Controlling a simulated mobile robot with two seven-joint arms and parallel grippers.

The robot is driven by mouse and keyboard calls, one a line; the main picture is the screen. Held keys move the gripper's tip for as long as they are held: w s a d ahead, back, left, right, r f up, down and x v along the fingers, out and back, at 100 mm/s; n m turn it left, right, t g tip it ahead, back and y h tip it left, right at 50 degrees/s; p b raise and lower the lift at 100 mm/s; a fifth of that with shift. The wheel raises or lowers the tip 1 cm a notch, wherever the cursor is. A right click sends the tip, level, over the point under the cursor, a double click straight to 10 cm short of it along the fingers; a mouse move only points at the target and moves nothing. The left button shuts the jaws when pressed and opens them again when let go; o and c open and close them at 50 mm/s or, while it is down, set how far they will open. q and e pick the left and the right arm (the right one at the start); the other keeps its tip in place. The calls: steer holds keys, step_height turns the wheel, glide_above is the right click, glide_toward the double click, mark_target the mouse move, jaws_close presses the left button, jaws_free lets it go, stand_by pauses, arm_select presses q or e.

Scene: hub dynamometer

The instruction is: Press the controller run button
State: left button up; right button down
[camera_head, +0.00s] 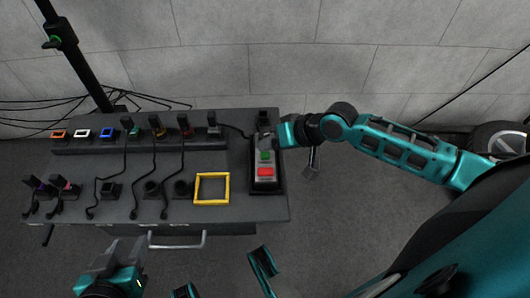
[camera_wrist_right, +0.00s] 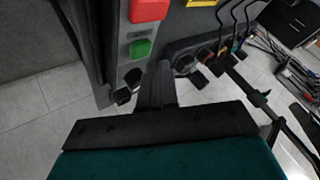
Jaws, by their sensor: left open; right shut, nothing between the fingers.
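The controller (camera_head: 252,180) is an upright-looking dark box with a grey face at the right end of the bench. It carries a green button (camera_head: 265,155) and a red button (camera_head: 265,171). My right gripper (camera_head: 267,141) is shut and empty, over the controller's far part, just beyond the green button. In the right wrist view the closed fingers (camera_wrist_right: 160,72) point towards the controller, close to the green button (camera_wrist_right: 141,48); the red button (camera_wrist_right: 150,9) is farther up. I cannot tell whether the fingertips touch anything. My left gripper (camera_head: 120,257) is open, near the bench's front, away from the controller.
The dark bench (camera_head: 240,215) holds a yellow square frame (camera_head: 212,202) left of the controller, and several cabled connectors and small coloured frames farther left. A black post (camera_head: 80,65) stands behind. A handle (camera_head: 176,246) juts from the bench front. Floor at right is mostly clear.

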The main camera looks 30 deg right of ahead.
mark_target(269, 155)
steer(key=shift+f, duration=0.15)
steer(key=shift+f, duration=0.25)
steer(key=shift+f, duration=0.55)
stand_by(1.0)
steer(key=shift+r, duration=0.1)
steer(key=shift+r+p, duration=0.8)
steer(key=shift+p, duration=0.4)
step_height(269, 155, up, 5)
steer(key=p, duration=0.5)
steer(key=shift+r+p, duration=0.1)
steer(key=shift+p, duration=0.3)
